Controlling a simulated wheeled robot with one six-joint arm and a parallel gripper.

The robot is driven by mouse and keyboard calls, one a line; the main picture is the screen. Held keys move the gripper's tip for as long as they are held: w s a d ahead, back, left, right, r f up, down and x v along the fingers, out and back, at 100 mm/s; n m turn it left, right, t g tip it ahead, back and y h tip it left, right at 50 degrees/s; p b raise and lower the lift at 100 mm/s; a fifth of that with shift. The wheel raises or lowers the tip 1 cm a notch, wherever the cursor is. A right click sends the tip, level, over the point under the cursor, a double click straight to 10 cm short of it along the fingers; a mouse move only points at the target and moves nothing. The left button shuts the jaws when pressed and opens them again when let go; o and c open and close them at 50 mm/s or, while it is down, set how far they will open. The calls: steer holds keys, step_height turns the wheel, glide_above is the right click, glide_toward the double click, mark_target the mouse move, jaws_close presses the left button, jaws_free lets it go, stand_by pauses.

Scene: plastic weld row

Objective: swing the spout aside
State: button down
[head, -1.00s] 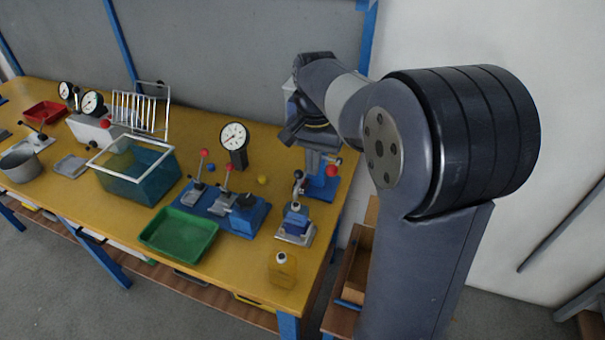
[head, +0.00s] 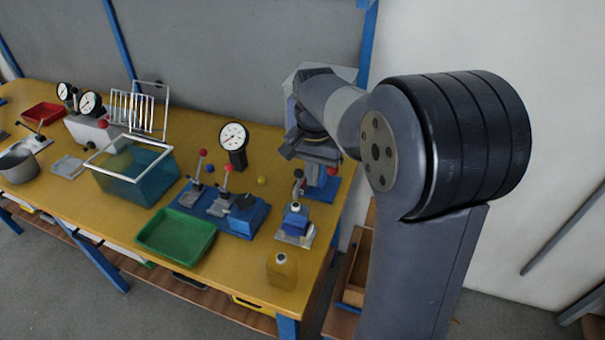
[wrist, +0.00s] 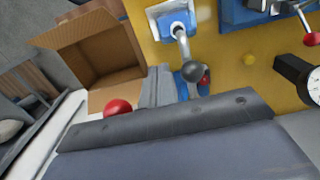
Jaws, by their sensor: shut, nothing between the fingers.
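A machine on a blue base (head: 325,188) stands at the table's back right corner, with a pale top (head: 335,72) and a red ball knob (head: 333,170). My arm and gripper hide much of it, and I cannot pick out its spout for sure. My gripper (head: 312,150) is shut and empty, in front of the machine's upper part in the head view; contact cannot be told. In the wrist view, my gripper's dark body fills the lower part, and a red ball (wrist: 117,107) shows just above its edge.
A clamp with a black ball lever (wrist: 195,70) stands near; its blue body (head: 295,216) also shows in the head view. An open cardboard box (wrist: 98,52) lies beyond the table edge.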

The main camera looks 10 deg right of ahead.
mark_target(296, 171)
steer(key=shift+a, duration=0.1)
steer(key=shift+w+a+p, duration=0.45)
steer(key=shift+a, duration=0.2)
steer(key=shift+w+a, duration=0.15)
steer(key=shift+a, duration=0.05)
steer(key=shift+a+p, duration=0.1)
steer(key=shift+p, duration=0.25)
steer(key=shift+w+a, duration=0.15)
steer(key=shift+a, duration=0.05)
steer(key=shift+a+p, duration=0.1)
steer(key=shift+p, duration=0.2)
steer(key=shift+w+a, duration=0.2)
steer(key=shift+a, duration=0.05)
